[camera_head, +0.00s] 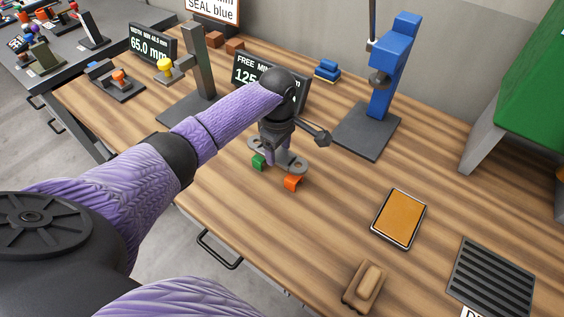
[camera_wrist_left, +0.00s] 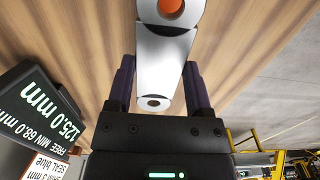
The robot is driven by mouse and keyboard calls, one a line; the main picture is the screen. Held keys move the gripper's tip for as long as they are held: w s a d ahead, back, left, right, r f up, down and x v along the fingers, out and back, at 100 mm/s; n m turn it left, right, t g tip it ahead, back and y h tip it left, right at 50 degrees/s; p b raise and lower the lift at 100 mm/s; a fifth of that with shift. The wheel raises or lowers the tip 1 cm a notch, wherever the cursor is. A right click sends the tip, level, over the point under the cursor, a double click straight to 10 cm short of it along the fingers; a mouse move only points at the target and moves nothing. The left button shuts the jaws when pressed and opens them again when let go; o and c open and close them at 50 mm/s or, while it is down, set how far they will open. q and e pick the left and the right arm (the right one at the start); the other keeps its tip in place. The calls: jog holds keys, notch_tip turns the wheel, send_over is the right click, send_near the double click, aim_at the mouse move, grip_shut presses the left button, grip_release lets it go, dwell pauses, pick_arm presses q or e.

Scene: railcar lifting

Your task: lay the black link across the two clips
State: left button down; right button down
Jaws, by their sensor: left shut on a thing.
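A flat link with rounded, holed ends (camera_head: 298,165) is in my left gripper (camera_head: 270,157). It looks grey rather than black in the head view and silver in the left wrist view (camera_wrist_left: 163,62), where it lies between the fingers (camera_wrist_left: 158,90). The green clip (camera_head: 258,163) is by its left side and the orange clip (camera_head: 293,183) by its right end. Something orange shows through one hole in the wrist view. The link is over or very near the clips; I cannot tell whether it touches them. My right gripper is not in view.
A blue press (camera_head: 392,70) on a dark base stands behind to the right. A display reading 125.0 mm (camera_head: 243,72) is just behind my gripper. An orange-topped tray (camera_head: 400,217), a tan block (camera_head: 365,287) and a black ribbed mat (camera_head: 490,275) lie to the right.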

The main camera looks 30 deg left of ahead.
aim_at(279, 154)
pick_arm(q)
notch_tip(279, 154, down, 3)
jog(key=shift+f+b, duration=0.15)
jog(key=shift+b, duration=0.45)
grip_release()
jog(key=shift+f, duration=0.1)
notch_tip(279, 154, up, 12)
jog(key=p, duration=0.4)
jog(key=shift+r, duration=0.2)
